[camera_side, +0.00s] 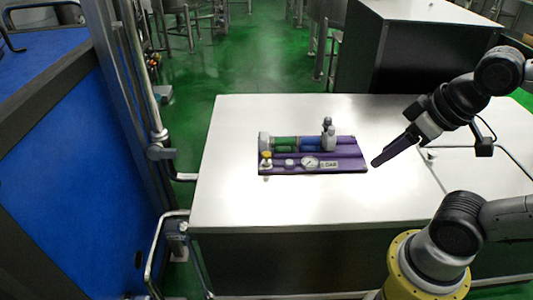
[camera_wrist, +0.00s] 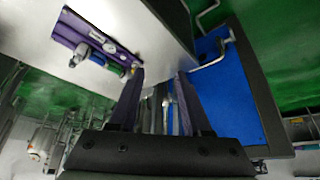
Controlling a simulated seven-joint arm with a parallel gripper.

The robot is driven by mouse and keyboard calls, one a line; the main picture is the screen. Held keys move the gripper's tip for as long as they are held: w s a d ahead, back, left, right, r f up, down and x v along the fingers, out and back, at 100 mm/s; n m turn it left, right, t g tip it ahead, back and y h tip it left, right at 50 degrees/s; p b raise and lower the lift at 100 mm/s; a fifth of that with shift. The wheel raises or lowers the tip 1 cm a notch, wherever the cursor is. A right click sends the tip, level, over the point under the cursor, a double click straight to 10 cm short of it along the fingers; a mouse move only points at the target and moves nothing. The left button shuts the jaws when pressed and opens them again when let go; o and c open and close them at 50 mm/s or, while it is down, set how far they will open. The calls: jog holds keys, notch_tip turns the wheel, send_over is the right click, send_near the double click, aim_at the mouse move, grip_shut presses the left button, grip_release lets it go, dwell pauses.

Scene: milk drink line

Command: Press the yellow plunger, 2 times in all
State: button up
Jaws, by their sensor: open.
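The yellow plunger (camera_side: 266,155) stands up at the left front corner of a purple panel (camera_side: 346,165) in the side view. Its cap looks raised above a pale base. My gripper (camera_side: 376,163) is to the right of the panel, above the table, apart from the plunger. In the wrist view its two fingers (camera_wrist: 160,72) are spread with nothing between them. The panel (camera_wrist: 73,27) also shows in the wrist view at upper left. The plunger cannot be made out clearly there, near the left fingertip.
The panel also carries a round gauge (camera_side: 311,162), a green cylinder (camera_side: 286,144), a blue cylinder (camera_side: 311,144) and grey fittings (camera_side: 328,138). The white table (camera_side: 240,205) is clear around it. A blue-sided machine with a metal rail (camera_side: 157,245) stands at left.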

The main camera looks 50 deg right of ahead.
grip_shut()
dwell(1.4)
